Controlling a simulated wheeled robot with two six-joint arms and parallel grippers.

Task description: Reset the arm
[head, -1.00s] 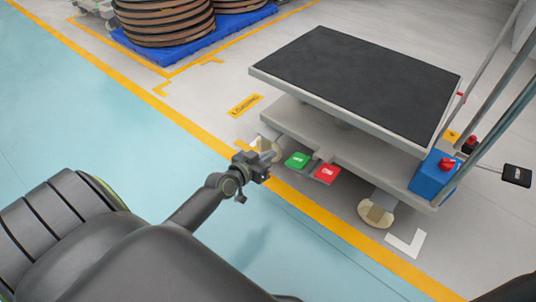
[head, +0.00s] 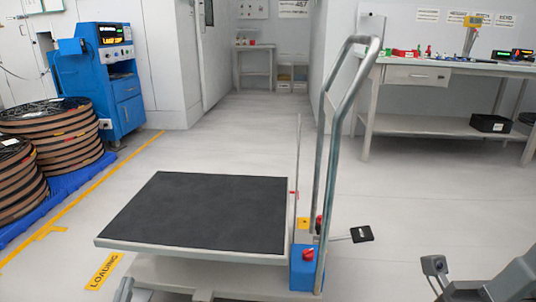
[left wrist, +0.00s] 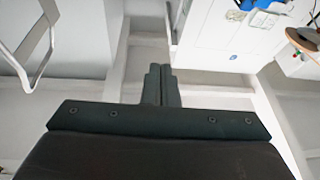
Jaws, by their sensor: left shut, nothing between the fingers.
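My left gripper (left wrist: 160,72) shows in the left wrist view with its two dark fingers pressed together. Nothing is between them, and they point into open space over the pale floor. In the head view only a small grey piece shows at the bottom left edge, and I cannot tell whether it belongs to that gripper. Grey parts of my right arm (head: 510,280) come in at the bottom right of the head view. Its fingers are too unclear to read. Most of both arms is out of the picture.
A trolley with a black top (head: 205,212) and tall metal handle (head: 330,150) stands close in front. Cable reels (head: 55,140) sit on a blue pallet at left, near a blue machine (head: 100,75). A workbench (head: 450,68) stands at right. The floor behind the trolley is clear.

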